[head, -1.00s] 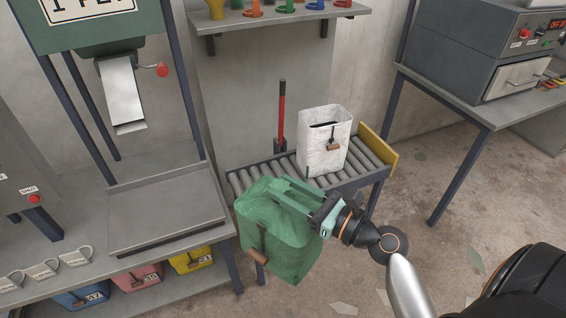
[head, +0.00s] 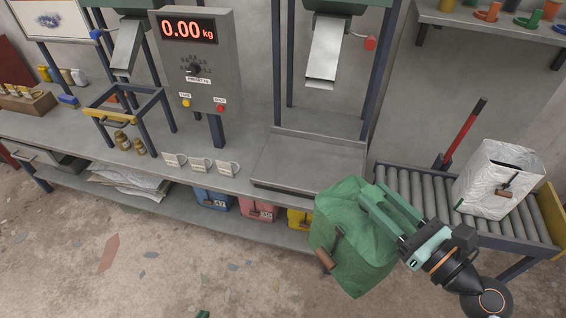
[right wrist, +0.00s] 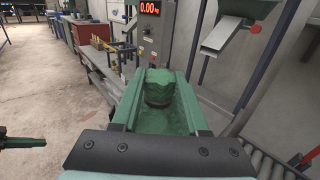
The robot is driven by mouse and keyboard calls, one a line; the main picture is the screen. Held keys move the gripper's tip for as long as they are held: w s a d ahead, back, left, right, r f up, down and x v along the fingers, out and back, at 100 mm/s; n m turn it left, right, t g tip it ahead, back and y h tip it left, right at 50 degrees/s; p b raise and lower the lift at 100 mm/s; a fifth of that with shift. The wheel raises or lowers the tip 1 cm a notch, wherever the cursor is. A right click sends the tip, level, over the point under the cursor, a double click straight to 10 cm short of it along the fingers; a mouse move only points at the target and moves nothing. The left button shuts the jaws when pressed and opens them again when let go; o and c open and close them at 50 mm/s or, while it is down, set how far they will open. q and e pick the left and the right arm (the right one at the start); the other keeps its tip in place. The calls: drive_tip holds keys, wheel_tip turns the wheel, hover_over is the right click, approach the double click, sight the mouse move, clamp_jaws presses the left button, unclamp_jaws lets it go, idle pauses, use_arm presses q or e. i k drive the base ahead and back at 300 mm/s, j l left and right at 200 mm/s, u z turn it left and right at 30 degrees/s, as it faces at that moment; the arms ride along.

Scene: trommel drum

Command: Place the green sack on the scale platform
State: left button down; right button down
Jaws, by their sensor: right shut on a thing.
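The green sack (head: 345,240) hangs from my right gripper (head: 390,215), which is shut on its top. The sack is in front of the bench, right of and nearer than the grey scale platform (head: 312,158), and overlaps its front right corner in the picture. In the right wrist view the sack (right wrist: 160,90) shows between the fingers. The platform is bare. The red display (head: 188,30) to its left reads 0.00 kg. Part of my left gripper (right wrist: 22,141) shows at the left of the right wrist view; its jaw state is unclear.
A chute (head: 323,60) hangs above the platform between dark posts. Several mugs (head: 200,165) stand left of it. A roller conveyor (head: 405,190) with a white sack (head: 497,180) and a red-handled tool (head: 465,130) is at the right. Coloured bins sit on the lower shelf.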

sight(310, 163)
drive_tip(key=l+u, duration=0.15)
drive_tip(key=u, duration=0.25)
drive_tip(key=l+u, duration=0.15)
drive_tip(key=u, duration=0.3)
drive_tip(key=l+u, duration=0.25)
drive_tip(key=k+l+u, duration=0.1)
drive_tip(key=l+u, duration=0.15)
drive_tip(key=k+l+u, duration=0.15)
drive_tip(key=l, duration=0.15)
drive_tip(key=k+l+u, duration=0.1)
drive_tip(key=l, duration=0.15)
drive_tip(key=k+l, duration=0.15)
drive_tip(key=l, duration=0.2)
drive_tip(key=k+l, duration=0.2)
drive_tip(key=l, duration=0.15)
drive_tip(key=i+l, duration=0.25)
drive_tip(key=l, duration=0.15)
drive_tip(key=i+l+u, duration=0.1)
drive_tip(key=i+l, duration=0.2)
